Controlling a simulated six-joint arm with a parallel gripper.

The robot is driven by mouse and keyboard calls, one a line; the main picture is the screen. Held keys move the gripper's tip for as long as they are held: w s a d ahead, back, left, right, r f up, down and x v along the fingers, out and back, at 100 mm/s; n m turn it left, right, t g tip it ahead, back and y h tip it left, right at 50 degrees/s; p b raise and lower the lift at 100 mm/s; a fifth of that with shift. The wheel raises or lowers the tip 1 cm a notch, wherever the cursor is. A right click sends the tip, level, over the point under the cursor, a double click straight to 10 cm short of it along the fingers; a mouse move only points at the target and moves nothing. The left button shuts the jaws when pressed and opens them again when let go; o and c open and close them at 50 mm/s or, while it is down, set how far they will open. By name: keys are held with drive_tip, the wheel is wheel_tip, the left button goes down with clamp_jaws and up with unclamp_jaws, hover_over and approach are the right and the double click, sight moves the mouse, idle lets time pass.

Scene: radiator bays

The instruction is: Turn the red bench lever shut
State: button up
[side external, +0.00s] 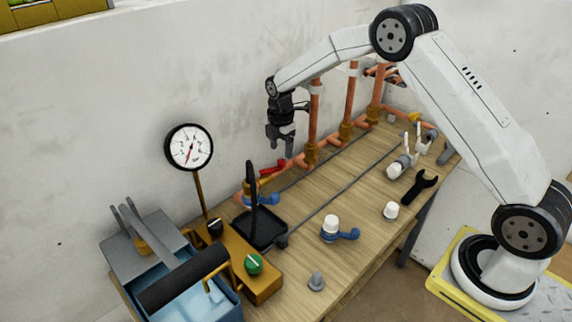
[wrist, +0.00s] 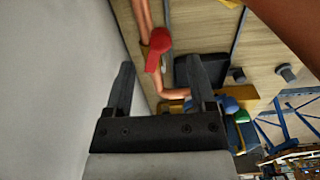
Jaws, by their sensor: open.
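The red lever (side external: 273,168) sits on a brass valve on the copper pipe, near the wall side of the bench. In the wrist view the red lever (wrist: 157,46) shows beyond the fingertips, roughly midway between them. My gripper (side external: 281,150) is above the bench near the wall, pointing down, a little above the lever and apart from it. In the wrist view both fingers of my gripper (wrist: 160,75) are spread with nothing between them. A blue lever (side external: 262,199) sits lower on the same pipe run, close to the red one.
Vertical copper pipes (side external: 314,115) rise right beside my gripper. A black tray (side external: 262,230) with an upright handle, a pressure gauge (side external: 189,147) and a blue toolbox (side external: 190,290) stand to the left. A loose blue-handled valve (side external: 339,231) and a black wrench (side external: 420,187) lie on the bench.

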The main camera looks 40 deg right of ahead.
drive_tip(key=shift+r, duration=1.65)
drive_tip(key=shift+a, duration=0.1)
drive_tip(key=a+r+m, duration=0.2)
drive_tip(key=a, duration=0.4)
drive_tip(key=m, duration=1.2)
hover_over(281, 160)
wheel_tip(281, 160, down, 2)
drive_tip(key=shift+s+f, duration=0.1)
drive_tip(key=shift+f, duration=3.85)
